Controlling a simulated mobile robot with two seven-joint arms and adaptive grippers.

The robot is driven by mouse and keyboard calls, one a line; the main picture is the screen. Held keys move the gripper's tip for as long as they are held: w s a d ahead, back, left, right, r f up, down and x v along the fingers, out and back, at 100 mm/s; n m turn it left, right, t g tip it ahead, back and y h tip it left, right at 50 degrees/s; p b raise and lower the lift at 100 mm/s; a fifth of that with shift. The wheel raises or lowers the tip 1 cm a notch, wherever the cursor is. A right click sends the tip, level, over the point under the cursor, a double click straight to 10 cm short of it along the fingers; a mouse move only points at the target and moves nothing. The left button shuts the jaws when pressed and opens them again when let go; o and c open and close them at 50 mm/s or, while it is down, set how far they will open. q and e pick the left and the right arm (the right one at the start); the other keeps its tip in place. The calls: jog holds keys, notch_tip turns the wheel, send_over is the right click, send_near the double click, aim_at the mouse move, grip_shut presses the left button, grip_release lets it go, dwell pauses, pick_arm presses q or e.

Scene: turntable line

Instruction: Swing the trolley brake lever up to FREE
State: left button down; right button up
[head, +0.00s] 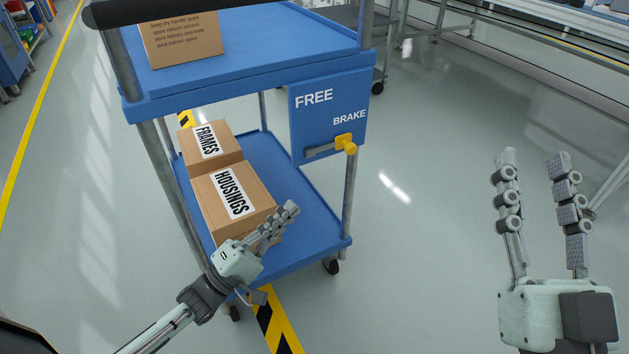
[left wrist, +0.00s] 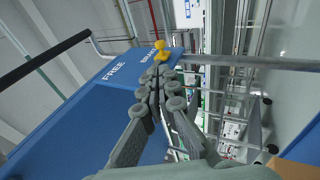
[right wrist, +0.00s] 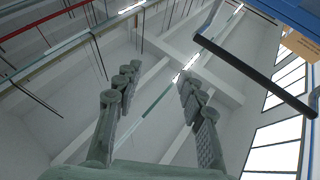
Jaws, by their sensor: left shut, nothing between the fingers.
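The trolley brake lever (head: 323,151) is a grey bar with a yellow end (head: 344,142) and yellow knob, on the blue panel (head: 306,123) at the trolley's right. It lies nearly level, its yellow end under the word BRAKE; FREE is printed higher and to the left. The yellow part also shows in the left wrist view (left wrist: 160,54), just beyond the fingertips. My left gripper (head: 290,209) is shut and empty, below and left of the lever, apart from it. My right gripper (head: 532,157) is open and empty over the floor at the right.
The blue trolley (head: 290,73) carries a carton (head: 181,47) on top. The FRAMES carton (head: 225,135) and HOUSINGS carton (head: 258,190) stand on its lower shelf, close to my left gripper. A corner post (head: 348,197) stands beside the lever knob.

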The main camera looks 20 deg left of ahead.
aim_at(347, 152)
pick_arm(q)
jog(key=x, duration=1.2)
jog(key=shift+w, duration=0.15)
jog(key=shift+w+d+r, duration=0.3)
jog(key=shift+w, duration=0.15)
pick_arm(e)
jog(key=shift+s+d+r+t, duration=0.2)
jog(key=shift+r+t, duration=0.2)
jog(key=shift+r, duration=0.15)
pick_arm(q)
jog(key=shift+b, duration=0.45)
pick_arm(e)
jog(key=shift+s, duration=0.1)
